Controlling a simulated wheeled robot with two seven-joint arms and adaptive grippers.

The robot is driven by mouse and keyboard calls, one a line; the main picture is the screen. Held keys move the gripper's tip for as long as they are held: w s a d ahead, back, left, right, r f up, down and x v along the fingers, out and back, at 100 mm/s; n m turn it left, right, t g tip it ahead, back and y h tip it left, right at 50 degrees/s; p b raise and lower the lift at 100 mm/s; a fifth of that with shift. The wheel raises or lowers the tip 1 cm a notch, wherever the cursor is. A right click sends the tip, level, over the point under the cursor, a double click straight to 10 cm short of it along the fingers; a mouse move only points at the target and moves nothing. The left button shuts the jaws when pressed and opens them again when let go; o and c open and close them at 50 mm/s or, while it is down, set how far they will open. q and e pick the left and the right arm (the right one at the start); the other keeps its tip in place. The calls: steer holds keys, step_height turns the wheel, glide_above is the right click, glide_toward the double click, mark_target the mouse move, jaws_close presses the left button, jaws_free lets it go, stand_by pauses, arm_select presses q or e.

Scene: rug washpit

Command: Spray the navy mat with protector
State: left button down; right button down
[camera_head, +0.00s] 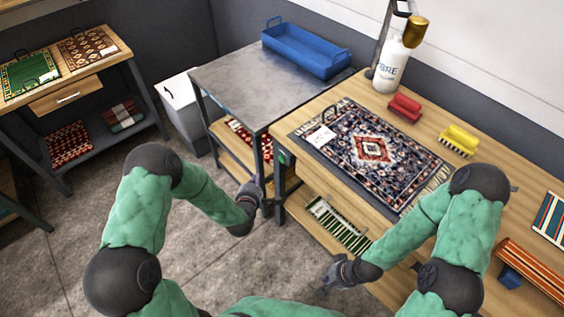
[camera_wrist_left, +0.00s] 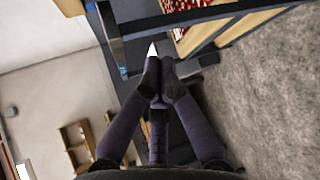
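The navy mat (camera_head: 405,160), patterned with a red centre medallion, lies flat on the wooden table. A white paper tag (camera_head: 319,137) lies at its left corner. A white bottle (camera_head: 391,68) with letters ending "BRE" stands upright behind the mat. A gold-coloured piece (camera_head: 415,31) overlaps its top; I cannot tell if it belongs to the bottle. My left gripper (camera_head: 262,201) is off the table's left end, by the metal table's leg. In the left wrist view its fingertips (camera_wrist_left: 159,68) meet with nothing seen between them. My right gripper (camera_head: 335,276) hangs low before the table, its fingers unclear.
A red brush (camera_head: 404,108) and a yellow brush (camera_head: 459,139) lie behind the mat. A blue tray (camera_head: 305,50) sits on the metal table (camera_head: 235,80). A shelf below holds a striped mat (camera_head: 338,224). A grey bin (camera_head: 185,110) stands left.

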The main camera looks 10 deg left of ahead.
mark_target(282, 159)
arm_select(q)
steer(key=w+d, duration=0.5)
steer(key=w, duration=0.2)
steer(key=shift+d+b, duration=0.2)
steer(key=shift+b, duration=0.25)
steer(key=shift+d, duration=0.1)
stand_by(1.4)
steer(key=shift+w+d+b, duration=0.15)
steer(key=shift+w+b, duration=0.15)
steer(key=shift+w+d, duration=0.35)
steer(key=shift+w, duration=0.05)
stand_by(2.4)
steer(key=shift+s+a, duration=0.1)
steer(key=shift+s+a+b, duration=0.3)
steer(key=shift+s+a, duration=0.2)
steer(key=shift+s, duration=0.15)
